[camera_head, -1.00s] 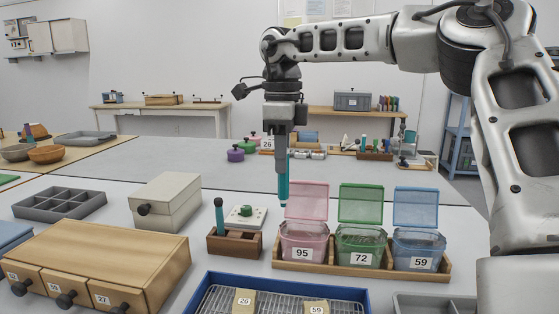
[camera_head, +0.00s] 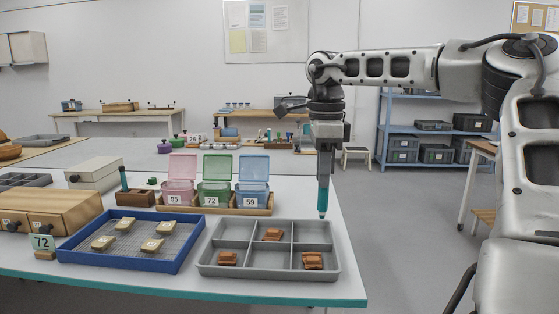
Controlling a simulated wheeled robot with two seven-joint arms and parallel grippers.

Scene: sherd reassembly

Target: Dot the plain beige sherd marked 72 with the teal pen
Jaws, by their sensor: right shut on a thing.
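My right gripper (camera_head: 325,172) is shut on the teal pen (camera_head: 323,203), which points tip down. In the picture the pen is in front of the back right part of the grey divided tray (camera_head: 207,268); its exact height is unclear. Several beige sherds lie apart on the wire rack in the blue tray (camera_head: 173,268), among them a rear one (camera_head: 173,226) and a front right one (camera_head: 152,245). Their markings are too small to read, so I cannot tell which is 72. A card reading 72 (camera_head: 42,242) stands at the blue tray's left corner. My left gripper is out of view.
Three reddish-brown sherds (camera_head: 313,261) lie in the grey tray. Open pink, green (camera_head: 214,194) and blue boxes, labelled 95, 72 and 59, stand behind. A wooden pen block (camera_head: 135,198) and wooden drawers (camera_head: 50,212) are left. The table's right edge is close to the grey tray.

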